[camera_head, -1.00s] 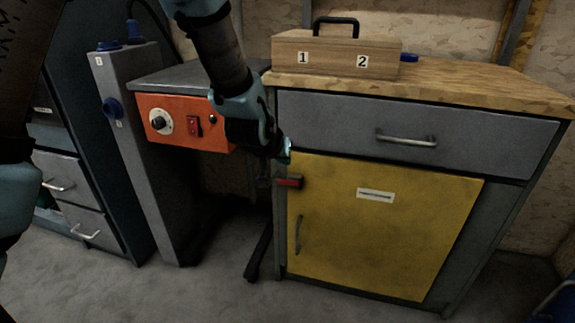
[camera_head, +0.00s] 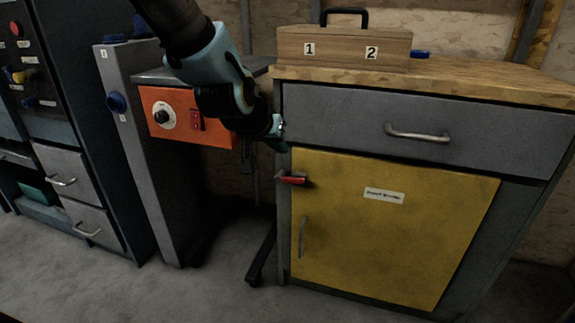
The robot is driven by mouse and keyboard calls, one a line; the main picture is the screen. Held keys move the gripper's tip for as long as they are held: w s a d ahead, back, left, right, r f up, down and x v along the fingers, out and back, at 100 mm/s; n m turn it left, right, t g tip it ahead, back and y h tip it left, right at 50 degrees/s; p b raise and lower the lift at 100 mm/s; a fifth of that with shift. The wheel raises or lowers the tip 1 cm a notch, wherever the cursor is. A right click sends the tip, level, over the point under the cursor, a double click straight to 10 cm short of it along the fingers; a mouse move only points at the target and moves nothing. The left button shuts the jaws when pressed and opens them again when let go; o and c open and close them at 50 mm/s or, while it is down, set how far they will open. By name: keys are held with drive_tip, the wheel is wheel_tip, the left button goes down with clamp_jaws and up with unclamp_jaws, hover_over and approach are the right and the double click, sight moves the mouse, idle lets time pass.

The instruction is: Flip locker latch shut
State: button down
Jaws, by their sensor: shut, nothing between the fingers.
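The locker is a grey cabinet with a yellow door (camera_head: 390,235), which looks closed. A red latch (camera_head: 292,178) sits at the door's upper left edge and lies roughly level across the gap between frame and door. My gripper (camera_head: 279,138) is shut and empty, a little above and left of the latch, beside the cabinet's left edge. It appears apart from the latch. The fingertips are small and partly dark here. A vertical handle (camera_head: 302,237) is on the door's left side below the latch.
A grey drawer (camera_head: 415,128) with a bar handle is above the door. A wooden box (camera_head: 345,49) marked 1 and 2 stands on the wooden top. An orange control box (camera_head: 180,117) is left of my arm. Grey floor (camera_head: 200,295) in front is clear.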

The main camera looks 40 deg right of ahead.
drive_tip(key=b, duration=0.2)
hover_over(298, 181)
drive_tip(key=a, duration=0.3)
wheel_tip(298, 181, down, 6)
drive_tip(key=f, duration=0.1)
drive_tip(key=d+f, duration=0.1)
drive_tip(key=f, duration=0.1)
drive_tip(key=shift+f+b, duration=0.25)
drive_tip(key=shift+b, duration=0.05)
drive_tip(key=shift+s+f, duration=0.1)
drive_tip(key=shift+f, duration=0.35)
drive_tip(key=shift+s+d+f, duration=0.15)
drive_tip(key=shift+s+f, duration=0.1)
drive_tip(key=shift+f, duration=0.55)
wheel_tip(298, 181, up, 5)
drive_tip(key=p, duration=0.4)
drive_tip(key=shift+w+d+r, duration=0.1)
drive_tip(key=shift+r, duration=0.05)
drive_tip(key=s+v, duration=0.1)
drive_tip(key=v, duration=0.8)
drive_tip(key=shift+p, duration=0.35)
